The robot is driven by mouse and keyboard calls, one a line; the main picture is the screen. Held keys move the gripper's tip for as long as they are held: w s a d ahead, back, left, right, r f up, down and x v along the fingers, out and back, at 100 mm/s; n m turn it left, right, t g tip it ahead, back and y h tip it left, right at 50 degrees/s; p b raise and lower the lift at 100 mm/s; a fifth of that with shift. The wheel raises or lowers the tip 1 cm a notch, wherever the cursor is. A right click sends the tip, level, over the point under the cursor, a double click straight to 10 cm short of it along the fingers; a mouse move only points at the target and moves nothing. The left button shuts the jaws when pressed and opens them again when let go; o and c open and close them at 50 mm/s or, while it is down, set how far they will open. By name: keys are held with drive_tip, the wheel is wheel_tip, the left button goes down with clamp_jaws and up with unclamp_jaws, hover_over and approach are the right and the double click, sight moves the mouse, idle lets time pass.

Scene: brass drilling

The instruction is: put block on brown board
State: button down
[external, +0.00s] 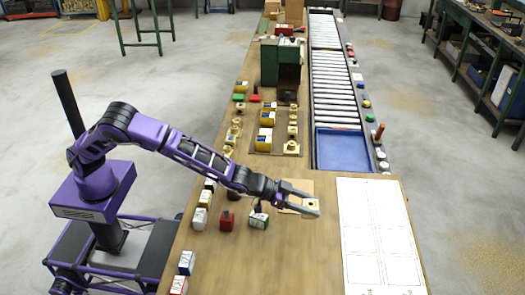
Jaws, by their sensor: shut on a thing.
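My gripper (308,203) reaches from the left over the near part of the wooden bench. Its fingers are shut on a small tan block (310,205) that seems to have a dark hole in it. The fingers hide part of the block. A flat light-brown board (300,186) lies just behind and partly under the gripper. I cannot tell whether the block touches it or hangs above it. A darker brown board (277,145) further back bears several yellow and brass pieces.
A large white sheet (378,235) with a printed grid lies right of the gripper. A blue tray (338,148) and roller conveyor lie behind. A dark red block (227,219) and a green-and-white block (258,219) stand left of the gripper. The bench front is mostly clear.

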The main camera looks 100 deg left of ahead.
drive_tip(key=s+a+r+n+y, duration=0.25)
drive_tip(key=a+n+y, duration=0.2)
drive_tip(key=a, duration=0.75)
hover_over(297, 202)
drive_tip(key=shift+g+y, duration=0.3)
drive_tip(key=shift+y, duration=0.05)
wheel_tip(297, 202, down, 6)
drive_tip(key=shift+a+f+b, duration=0.1)
drive_tip(key=shift+f+b, duration=0.1)
drive_tip(key=shift+b, duration=0.1)
drive_tip(key=shift+f, duration=2.1)
drive_tip(key=shift+f, duration=0.15)
drive_tip(key=shift+f+b, duration=0.1)
drive_tip(key=shift+b, duration=0.25)
drive_tip(key=shift+c, duration=1.2)
unclamp_jaws()
